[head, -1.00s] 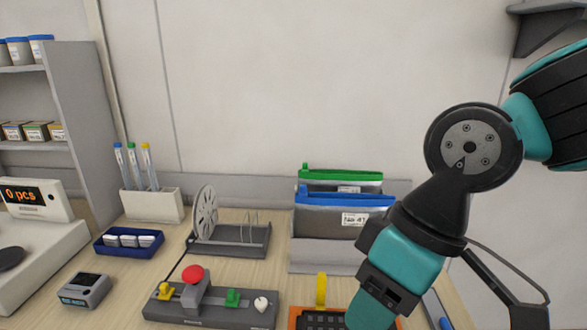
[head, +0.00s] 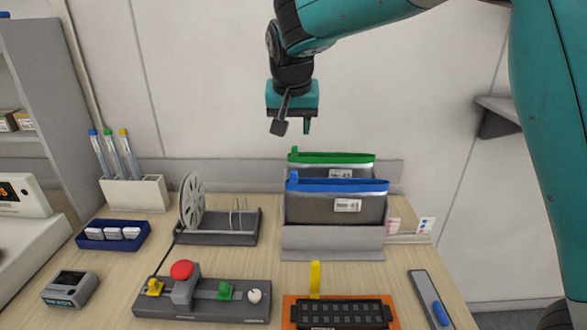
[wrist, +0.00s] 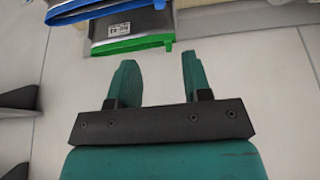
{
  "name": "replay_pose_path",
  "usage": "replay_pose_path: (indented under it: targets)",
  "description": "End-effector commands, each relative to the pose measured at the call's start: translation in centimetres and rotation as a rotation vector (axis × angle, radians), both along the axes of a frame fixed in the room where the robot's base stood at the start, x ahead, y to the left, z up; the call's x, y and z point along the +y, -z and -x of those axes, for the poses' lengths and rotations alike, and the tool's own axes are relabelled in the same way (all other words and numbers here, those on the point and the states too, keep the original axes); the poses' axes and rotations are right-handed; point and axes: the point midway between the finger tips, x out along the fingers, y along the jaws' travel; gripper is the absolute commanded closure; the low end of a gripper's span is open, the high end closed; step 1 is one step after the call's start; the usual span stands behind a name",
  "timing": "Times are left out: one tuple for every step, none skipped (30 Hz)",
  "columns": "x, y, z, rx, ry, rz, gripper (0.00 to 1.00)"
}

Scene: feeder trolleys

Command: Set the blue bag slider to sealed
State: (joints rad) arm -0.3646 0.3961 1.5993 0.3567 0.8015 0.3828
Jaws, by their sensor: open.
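The blue bag (head: 337,207) stands upright in a grey holder (head: 332,243), in front of the green bag (head: 335,158). A blue strip runs along its top, and the blue slider (head: 294,177) sits at the strip's left end. My gripper (head: 293,127) points down, open and empty, above and behind the bags' left ends, apart from them. In the wrist view the two teal fingers (wrist: 155,75) are spread with nothing between them. The green strip lies just beyond them, and part of the blue strip (wrist: 75,10) shows at the top left.
A reel stand (head: 217,228) is left of the holder. A lever panel (head: 203,300) with a red knob and an orange-framed tray (head: 289,312) with a yellow upright stand in front. The wall is close behind the bags.

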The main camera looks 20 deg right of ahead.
Motion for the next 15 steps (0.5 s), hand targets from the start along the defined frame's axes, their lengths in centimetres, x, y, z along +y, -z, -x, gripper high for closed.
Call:
replay_pose_path:
  targets:
    - [-0.2,0.8,-0.3,0.006,0.0,0.001,0.55]
    - [-0.3,1.4,-0.5,0.007,-0.001,0.001,0.55]
    - [-0.4,2.1,-0.8,0.007,0.0,0.002,0.55]
    - [-0.5,2.8,-1.0,0.008,-0.001,0.002,0.55]
    - [-0.6,3.4,-1.3,0.008,-0.001,0.001,0.55]
    - [-0.7,4.3,-1.6,0.008,-0.001,0.001,0.55]
    - [-0.7,4.9,-1.9,0.008,-0.002,0.002,0.55]
    - [-0.8,5.5,-2.1,0.007,-0.002,0.002,0.55]
    - [-0.9,6.4,-2.4,0.008,-0.003,0.001,0.55]
    - [-1.0,7.0,-2.7,0.008,-0.003,0.001,0.55]
    - [-1.1,7.7,-3.0,0.008,-0.002,0.002,0.55]
    - [-1.2,8.5,-3.3,0.008,-0.002,0.002,0.55]
    - [-1.3,9.1,-3.5,0.007,-0.002,0.001,0.55]
    - [-1.3,9.7,-3.7,0.008,-0.002,0.001,0.55]
    - [-1.4,10.4,-4.1,0.006,-0.002,0.0,0.55]
